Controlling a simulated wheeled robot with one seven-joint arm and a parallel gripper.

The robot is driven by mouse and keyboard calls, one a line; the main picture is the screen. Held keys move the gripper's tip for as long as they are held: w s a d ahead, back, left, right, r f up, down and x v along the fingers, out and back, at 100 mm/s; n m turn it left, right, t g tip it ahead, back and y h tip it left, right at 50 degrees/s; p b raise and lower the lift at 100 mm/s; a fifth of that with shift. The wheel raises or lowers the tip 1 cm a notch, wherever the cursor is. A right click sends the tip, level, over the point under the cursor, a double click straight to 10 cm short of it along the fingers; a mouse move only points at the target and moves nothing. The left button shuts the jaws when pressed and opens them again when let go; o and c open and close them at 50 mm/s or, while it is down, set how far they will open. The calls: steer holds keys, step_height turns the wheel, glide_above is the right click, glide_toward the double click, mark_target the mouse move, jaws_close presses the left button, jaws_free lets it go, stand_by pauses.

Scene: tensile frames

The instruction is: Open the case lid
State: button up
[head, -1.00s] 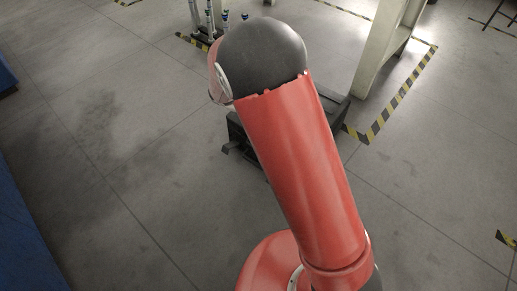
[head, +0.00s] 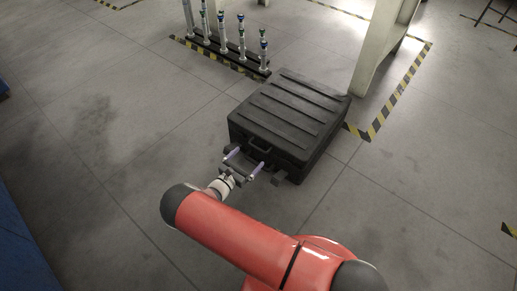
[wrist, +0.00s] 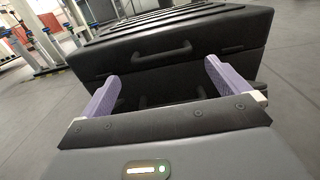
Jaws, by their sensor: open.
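The case (head: 290,115) is black with a ribbed lid and lies on the floor near the middle of the head view. Its lid looks shut. A handle (head: 260,145) sits on the front face; it also shows in the wrist view (wrist: 162,53). My gripper (head: 246,164) is open and empty, with purple fingers, just in front of the case's front side. In the wrist view my gripper (wrist: 158,75) has its fingers spread to either side, pointing at the front face below the handle. I cannot tell whether the fingertips touch the case.
Several metal posts with coloured tops (head: 242,38) stand on a dark base behind the case, to its left. A pale upright (head: 380,45) stands behind right, with yellow-black floor tape (head: 375,130) around it. The floor left of the case is clear.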

mark_target(257, 148)
steer(key=x, duration=0.7)
